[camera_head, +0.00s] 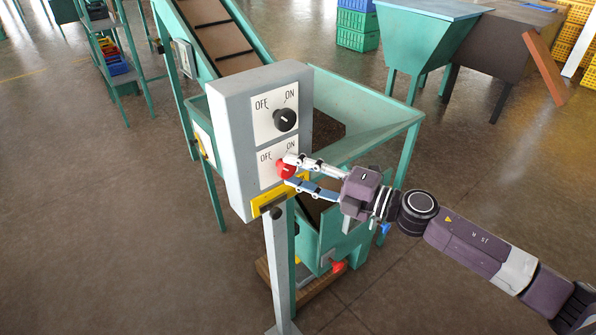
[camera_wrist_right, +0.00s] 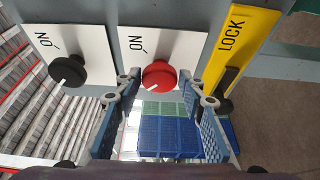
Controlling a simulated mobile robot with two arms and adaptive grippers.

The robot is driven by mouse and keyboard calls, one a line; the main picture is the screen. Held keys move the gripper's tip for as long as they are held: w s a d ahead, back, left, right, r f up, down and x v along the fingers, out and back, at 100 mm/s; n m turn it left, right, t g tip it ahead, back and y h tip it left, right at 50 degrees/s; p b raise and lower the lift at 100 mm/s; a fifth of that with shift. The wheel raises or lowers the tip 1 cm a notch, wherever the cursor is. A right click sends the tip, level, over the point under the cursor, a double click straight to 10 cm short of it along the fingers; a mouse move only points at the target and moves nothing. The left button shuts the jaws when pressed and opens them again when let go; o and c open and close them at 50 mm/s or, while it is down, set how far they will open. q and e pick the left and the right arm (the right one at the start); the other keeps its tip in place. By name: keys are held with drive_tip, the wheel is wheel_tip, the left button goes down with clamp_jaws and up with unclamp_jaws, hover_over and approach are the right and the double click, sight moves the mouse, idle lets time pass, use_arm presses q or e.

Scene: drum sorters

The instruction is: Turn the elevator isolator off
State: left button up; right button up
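A grey control box (camera_head: 231,150) on a post carries two OFF/ON switches. The upper has a black knob (camera_head: 285,120); the lower has a red knob (camera_head: 285,168). No readable label names the elevator isolator. My right gripper (camera_head: 290,173) is at the red knob, its fingers apart. In the right wrist view the red knob (camera_wrist_right: 159,74) lies between the fingertips (camera_wrist_right: 159,82), with small gaps visible on both sides. The red knob's white mark sits at its lower left there. The black knob (camera_wrist_right: 69,70) is left of the fingers. My left gripper is out of view.
A yellow plate (camera_head: 268,200) sits below the switches; it reads LOCK in the right wrist view (camera_wrist_right: 237,38), with a dark part near the right finger. A green hopper (camera_head: 372,128) and a conveyor (camera_head: 215,35) stand behind the box. The floor at left is clear.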

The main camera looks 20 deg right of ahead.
drive_tip(key=shift+o, duration=1.4)
drive_tip(key=v, duration=1.2)
